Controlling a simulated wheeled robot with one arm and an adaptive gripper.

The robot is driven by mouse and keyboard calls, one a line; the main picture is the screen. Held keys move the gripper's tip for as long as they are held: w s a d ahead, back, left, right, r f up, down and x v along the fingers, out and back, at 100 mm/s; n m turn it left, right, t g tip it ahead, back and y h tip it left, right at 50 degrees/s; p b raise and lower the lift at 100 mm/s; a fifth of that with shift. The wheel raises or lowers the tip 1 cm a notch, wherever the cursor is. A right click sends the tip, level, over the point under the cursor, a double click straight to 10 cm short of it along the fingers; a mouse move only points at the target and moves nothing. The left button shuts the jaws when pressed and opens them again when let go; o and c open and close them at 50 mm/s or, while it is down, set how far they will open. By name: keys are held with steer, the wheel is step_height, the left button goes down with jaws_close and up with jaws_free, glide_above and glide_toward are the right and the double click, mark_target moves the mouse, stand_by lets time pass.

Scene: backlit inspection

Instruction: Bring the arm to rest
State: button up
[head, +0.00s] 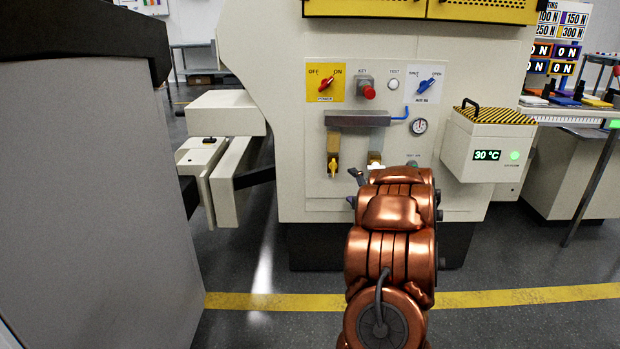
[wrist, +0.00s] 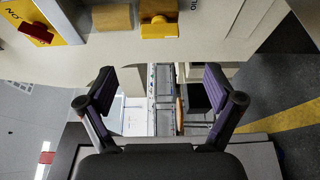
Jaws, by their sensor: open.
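My copper arm (head: 388,250) reaches forward from the bottom of the head view toward the machine (head: 440,90). My gripper (wrist: 160,85) is open and empty in the wrist view, with its two dark purple-padded fingers spread wide apart. In the head view my arm hides most of the gripper, in front of the lower part of the machine's panel. A yellow valve handle (wrist: 160,28) lies beyond the fingers at the top of the wrist view, and nothing is between them. Whether any part touches the machine cannot be told.
The panel holds a red power knob (head: 326,84), a red key button (head: 368,92), a blue knob (head: 426,85) and another yellow valve (head: 333,168). A 30 °C box (head: 488,145) is at right. A grey cabinet (head: 95,200) stands close at left. Floor right of my arm is clear.

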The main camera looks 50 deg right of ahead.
steer(key=w+a+r+m+g+p, duration=0.2)
steer(key=w+a+r+p, duration=0.1)
steer(key=r+p, duration=0.25)
steer(key=w+a+r+m+g+p, duration=0.25)
steer(key=a+r+p, duration=0.2)
steer(key=r, duration=0.25)
steer(key=a+r+m+g+y+p, duration=0.1)
steer(key=a+r+m+g+p, duration=0.1)
steer(key=a+r+p, duration=0.5)
steer(key=a+r+m+g+y+p, duration=0.1)
steer(key=a+r+m+g+p, duration=0.25)
steer(key=a, duration=0.65)
steer(key=s+a+r+g+y+p, duration=0.2)
steer(key=s+a+r+p, duration=0.3)
steer(key=a, duration=0.7)
steer(key=s+a+r+m+g+y+p, duration=0.1)
steer(key=s+a+r+g+y+p, duration=0.1)
steer(key=s+a+r+p, duration=0.4)
steer(key=s+a+r+m+g+y+p, duration=0.1)
steer(key=s+a+r+p, duration=0.4)
steer(key=s+a+p, duration=0.5)
steer(key=s+a+g+y, duration=0.1)
steer(key=s+a+g, duration=0.1)
steer(key=s+a, duration=0.5)
steer(key=shift+s+a+r+g+y, duration=0.3)
steer(key=shift+s+a+r+y, duration=0.1)
steer(key=shift+a, duration=0.55)
steer(key=shift+f, duration=0.15)
steer(key=shift+c, duration=0.4)
